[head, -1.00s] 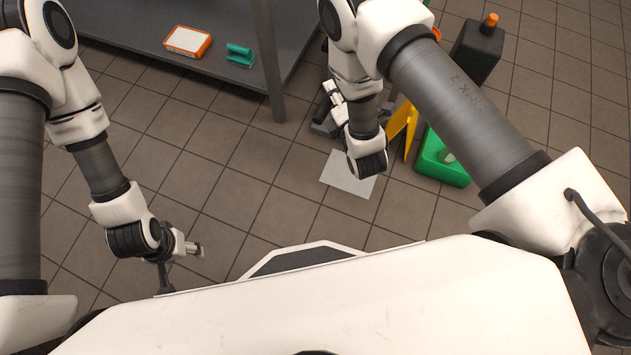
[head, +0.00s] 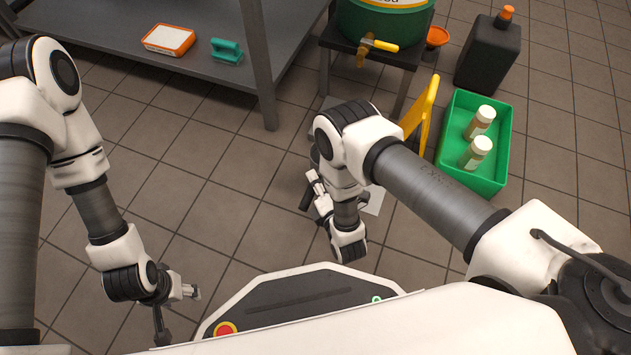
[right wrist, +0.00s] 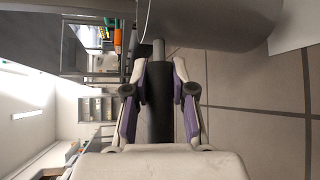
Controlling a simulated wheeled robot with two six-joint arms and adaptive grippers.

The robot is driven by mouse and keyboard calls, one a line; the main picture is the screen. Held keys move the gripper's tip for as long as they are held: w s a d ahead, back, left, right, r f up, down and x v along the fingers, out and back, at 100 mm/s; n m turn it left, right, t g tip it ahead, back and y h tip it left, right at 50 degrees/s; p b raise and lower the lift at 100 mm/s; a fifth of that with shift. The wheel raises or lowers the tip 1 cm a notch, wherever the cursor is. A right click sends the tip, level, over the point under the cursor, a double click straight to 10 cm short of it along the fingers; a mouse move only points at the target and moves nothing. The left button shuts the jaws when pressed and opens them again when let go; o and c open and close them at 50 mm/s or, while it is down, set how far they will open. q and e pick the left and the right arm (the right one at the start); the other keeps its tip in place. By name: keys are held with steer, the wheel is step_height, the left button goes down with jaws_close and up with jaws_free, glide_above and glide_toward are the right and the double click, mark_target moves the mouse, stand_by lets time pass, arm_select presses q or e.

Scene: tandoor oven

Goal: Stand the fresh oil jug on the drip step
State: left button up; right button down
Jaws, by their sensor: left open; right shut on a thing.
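A black jug with an orange cap (head: 487,58), which may be the fresh oil jug, stands upright on the floor at the back right of the head view. No part is clearly recognisable as the drip step. My right gripper (head: 316,188) is low in front of my base, well apart from that jug. In the right wrist view its fingers (right wrist: 160,85) are shut on a black handle (right wrist: 160,110). A short rod joins this handle to a large grey body (right wrist: 210,22), cut off by the picture edge. My left gripper (head: 192,292) is open and empty at lower left.
A green drum (head: 385,20) with a yellow-handled tap rests on a dark stand (head: 345,45). A yellow panel (head: 425,112) and a green crate (head: 448,130) with two bottles are right of my right arm. A grey shelf (head: 265,75) is at the back left. Floor at centre left is clear.

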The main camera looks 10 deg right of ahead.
steer(key=w+d+b, duration=0.4)
steer(key=w+d, duration=0.3)
steer(key=w, duration=0.3)
steer(key=w+d+b, duration=0.5)
steer(key=w+d, duration=0.2)
steer(key=w, duration=0.4)
steer(key=shift+w+d+b, duration=0.3)
steer(key=shift+f+b, duration=0.45)
steer(key=shift+f, duration=0.2)
steer(key=c, duration=0.9)
jaws_free()
steer(key=shift+s+f, duration=0.1)
steer(key=s+a+p, duration=0.1)
steer(key=s+p, duration=0.3)
steer(key=s, duration=0.1)
steer(key=s+a+r+p, duration=0.1)
steer(key=s+a+p, duration=0.1)
steer(key=s, duration=0.3)
steer(key=s+a+p, duration=0.1)
steer(key=s+p, duration=0.4)
steer(key=shift+a+r+p, duration=0.25)
steer(key=shift+r+p, duration=0.05)
